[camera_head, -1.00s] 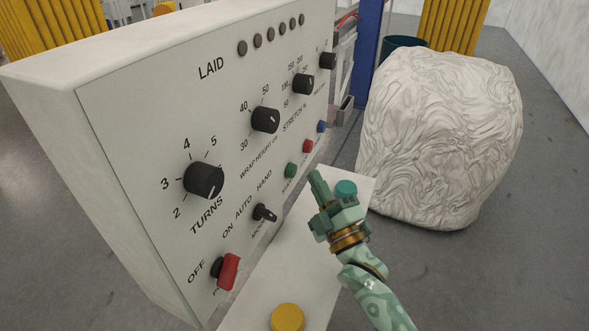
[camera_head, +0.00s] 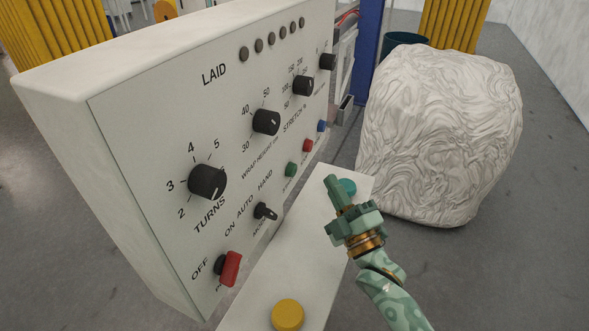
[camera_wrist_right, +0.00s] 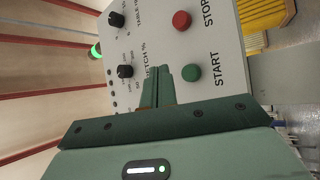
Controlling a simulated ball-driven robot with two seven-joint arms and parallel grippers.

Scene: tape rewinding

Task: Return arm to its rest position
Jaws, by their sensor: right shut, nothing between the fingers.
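My right arm comes in from the lower right in the head view. Its green gripper (camera_head: 334,184) is shut and empty, fingers pointing up and left, in front of the control panel (camera_head: 150,130) and apart from it. In the right wrist view the shut fingers (camera_wrist_right: 158,78) show in front of the panel face, beside the green START button (camera_wrist_right: 190,74). The red STOP button (camera_wrist_right: 181,20) is above it. In the head view the green button (camera_head: 291,169) and red button (camera_head: 308,145) are uncovered. My left gripper is not in view.
A large wrapped load (camera_head: 440,130) stands to the right. Grey floor (camera_head: 500,270) is clear at the lower right.

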